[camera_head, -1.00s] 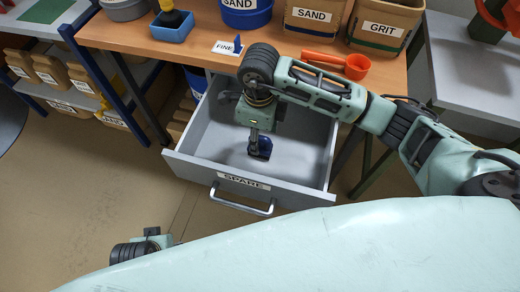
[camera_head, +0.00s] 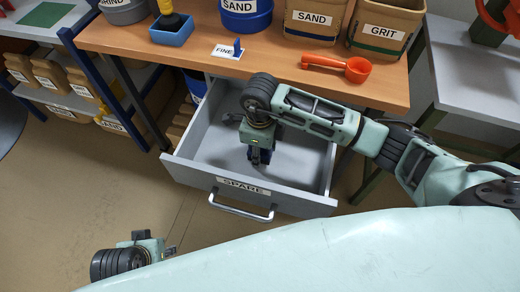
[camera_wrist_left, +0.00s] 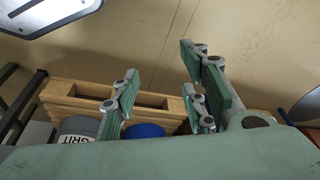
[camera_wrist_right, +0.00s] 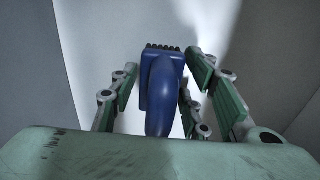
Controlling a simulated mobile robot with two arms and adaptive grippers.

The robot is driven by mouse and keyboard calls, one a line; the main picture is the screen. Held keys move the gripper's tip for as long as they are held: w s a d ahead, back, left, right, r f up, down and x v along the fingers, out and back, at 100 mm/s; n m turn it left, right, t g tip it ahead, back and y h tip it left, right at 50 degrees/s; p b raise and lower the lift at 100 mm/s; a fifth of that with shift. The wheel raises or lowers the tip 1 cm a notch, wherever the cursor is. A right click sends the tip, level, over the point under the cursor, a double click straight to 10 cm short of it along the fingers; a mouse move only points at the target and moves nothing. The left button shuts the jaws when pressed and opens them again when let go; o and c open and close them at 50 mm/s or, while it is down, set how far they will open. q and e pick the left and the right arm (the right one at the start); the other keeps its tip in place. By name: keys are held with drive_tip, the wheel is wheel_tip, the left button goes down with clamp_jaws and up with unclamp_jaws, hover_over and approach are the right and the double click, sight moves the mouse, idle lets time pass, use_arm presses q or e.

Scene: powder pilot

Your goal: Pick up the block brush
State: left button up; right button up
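The block brush (camera_wrist_right: 162,90) is blue with dark bristles at one end. It lies in the open grey drawer (camera_head: 300,196) labelled SPARE. My right gripper (camera_wrist_right: 165,78) is down in the drawer with its fingers spread on both sides of the brush. Narrow gaps seem to show between the fingers and the brush. In the head view the right gripper (camera_head: 260,157) hides most of the brush. My left gripper (camera_wrist_left: 158,85) is open and empty over the floor, away from the drawer.
The wooden bench (camera_head: 290,72) above the drawer holds an orange scoop (camera_head: 338,68), a FINE sign (camera_head: 228,52), a blue tray (camera_head: 172,36) and SAND and GRIT bins (camera_head: 378,36). The drawer walls stand close around the right gripper.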

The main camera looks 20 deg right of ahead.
drive_tip(key=c, duration=0.9)
drive_tip(key=shift+r, duration=0.1)
drive_tip(key=shift+w+r, duration=0.1)
drive_tip(key=shift+r, duration=0.55)
wheel_tip(320, 180, up, 3)
drive_tip(key=shift+p, duration=0.5)
drive_tip(key=s+d+r, duration=0.2)
drive_tip(key=d, duration=0.1)
drive_tip(key=s+d+r, duration=0.2)
drive_tip(key=s+d, duration=0.1)
drive_tip(key=s+d+r+p, duration=0.1)
drive_tip(key=s+d+r, duration=0.1)
drive_tip(key=d, duration=0.1)
drive_tip(key=shift+s+r, duration=0.25)
drive_tip(key=o, duration=0.7)
use_arm(q)
wheel_tip(320, 180, down, 8)
drive_tip(key=shift+s, duration=0.15)
use_arm(e)
drive_tip(key=c, duration=0.5)
use_arm(q)
drive_tip(key=shift+d+r, duration=0.1)
